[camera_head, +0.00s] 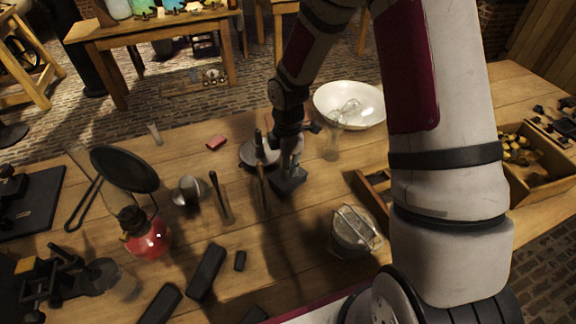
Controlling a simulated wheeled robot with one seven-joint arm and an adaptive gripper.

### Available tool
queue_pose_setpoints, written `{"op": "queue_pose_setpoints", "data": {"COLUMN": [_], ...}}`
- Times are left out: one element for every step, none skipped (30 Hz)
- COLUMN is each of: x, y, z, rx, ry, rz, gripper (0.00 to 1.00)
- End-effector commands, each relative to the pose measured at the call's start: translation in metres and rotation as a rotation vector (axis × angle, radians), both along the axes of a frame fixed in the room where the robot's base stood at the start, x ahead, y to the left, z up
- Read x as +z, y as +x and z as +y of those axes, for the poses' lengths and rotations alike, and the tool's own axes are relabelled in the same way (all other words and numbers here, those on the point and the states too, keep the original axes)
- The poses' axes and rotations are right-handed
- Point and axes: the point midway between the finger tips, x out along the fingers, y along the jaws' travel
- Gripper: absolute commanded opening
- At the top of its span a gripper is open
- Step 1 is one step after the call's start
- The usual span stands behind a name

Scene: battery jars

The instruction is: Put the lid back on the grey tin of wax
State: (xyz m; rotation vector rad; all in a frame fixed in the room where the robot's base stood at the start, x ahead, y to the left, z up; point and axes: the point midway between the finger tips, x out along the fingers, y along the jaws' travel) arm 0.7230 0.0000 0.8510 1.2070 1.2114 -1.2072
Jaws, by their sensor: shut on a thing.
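My gripper (289,164) points down over the middle of the wooden table. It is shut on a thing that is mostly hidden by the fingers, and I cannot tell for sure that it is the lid. A dark grey blocky piece (288,183) shows just under the fingertips; I cannot tell whether it is held or stands on the table. A pale grey round thing (256,155) lies just left of the gripper, partly covered by dark parts. A small grey metal container (188,191) stands further left. I cannot tell which of these is the wax tin.
Upright dark-handled tools (221,197) stand left of the gripper. A white bowl (366,103) and clear glass are behind right. A wire-clasped jar (355,230) stands front right, beside a wooden tray (376,188). A red lamp (148,240) and black pan (124,169) are left.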

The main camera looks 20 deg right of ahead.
Motion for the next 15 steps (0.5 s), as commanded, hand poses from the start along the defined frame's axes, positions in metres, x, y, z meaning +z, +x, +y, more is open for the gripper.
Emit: {"op": "queue_pose_setpoints", "data": {"x": [0.0,0.0,0.0,0.0,0.0,0.0,0.0,0.0,0.0,0.0,0.0,0.0,0.0,0.0,0.0], "y": [0.0002,0.0002,0.0002,0.0002,0.0002,0.0002,0.0002,0.0002,0.0002,0.0002,0.0002,0.0002,0.0002,0.0002,0.0002], "z": [0.0,0.0,0.0,0.0,0.0,0.0,0.0,0.0,0.0,0.0,-0.0001,0.0,0.0,0.0,0.0], "rx": [0.0,0.0,0.0,0.0,0.0,0.0,0.0,0.0,0.0,0.0,0.0,0.0,0.0,0.0,0.0], "ry": [0.0,0.0,0.0,0.0,0.0,0.0,0.0,0.0,0.0,0.0,0.0,0.0,0.0,0.0,0.0], "rz": [0.0,0.0,0.0,0.0,0.0,0.0,0.0,0.0,0.0,0.0,0.0,0.0,0.0,0.0,0.0], "gripper": [0.0,0.0,0.0,0.0,0.0,0.0,0.15,0.22,0.31,0.36,0.36,0.36,0.36,0.36,0.36]}}
